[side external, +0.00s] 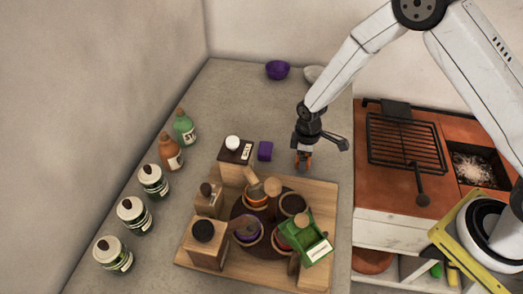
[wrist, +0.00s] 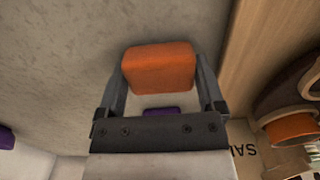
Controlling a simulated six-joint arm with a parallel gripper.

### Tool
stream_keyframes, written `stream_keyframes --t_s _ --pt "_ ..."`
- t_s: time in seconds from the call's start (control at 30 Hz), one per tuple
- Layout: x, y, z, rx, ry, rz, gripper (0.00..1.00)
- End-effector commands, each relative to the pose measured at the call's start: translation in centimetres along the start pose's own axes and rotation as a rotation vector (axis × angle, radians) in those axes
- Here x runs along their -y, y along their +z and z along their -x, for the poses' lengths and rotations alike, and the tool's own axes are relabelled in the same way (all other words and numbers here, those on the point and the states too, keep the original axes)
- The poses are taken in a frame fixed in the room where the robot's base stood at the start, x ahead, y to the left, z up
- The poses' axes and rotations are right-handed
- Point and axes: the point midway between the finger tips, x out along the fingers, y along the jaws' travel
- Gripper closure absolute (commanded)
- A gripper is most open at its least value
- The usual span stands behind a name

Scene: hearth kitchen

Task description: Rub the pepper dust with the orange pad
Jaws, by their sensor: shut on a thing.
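My gripper (side external: 303,160) is shut on the orange pad (wrist: 158,68), which sits between its two fingers in the wrist view. In the side external view the orange pad (side external: 304,163) hangs at the fingertips over the grey counter, just behind the wooden board. I cannot tell whether the pad touches the counter. I cannot make out the pepper dust clearly in either view; the counter only looks mottled.
A wooden board (side external: 325,215) with several spice pots and a green box (side external: 305,238) stands in front. A purple block (side external: 265,151) lies left of my gripper. Several jars and bottles line the left. A grill rack (side external: 405,140) is right. Counter behind is mostly clear.

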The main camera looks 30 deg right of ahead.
Motion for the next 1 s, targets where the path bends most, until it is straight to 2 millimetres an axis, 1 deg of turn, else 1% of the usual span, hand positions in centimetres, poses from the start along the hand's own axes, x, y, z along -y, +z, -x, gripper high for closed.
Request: stream_keyframes --t_s 0.23,0.63,1.0 --pt "0.0 -0.6 -0.1 0.000 0.000 0.001 0.60" --pt "0.0 -3.0 -0.3 0.000 0.000 0.000 0.60" --pt "0.1 -3.5 -0.4 -0.001 0.000 0.001 0.60"
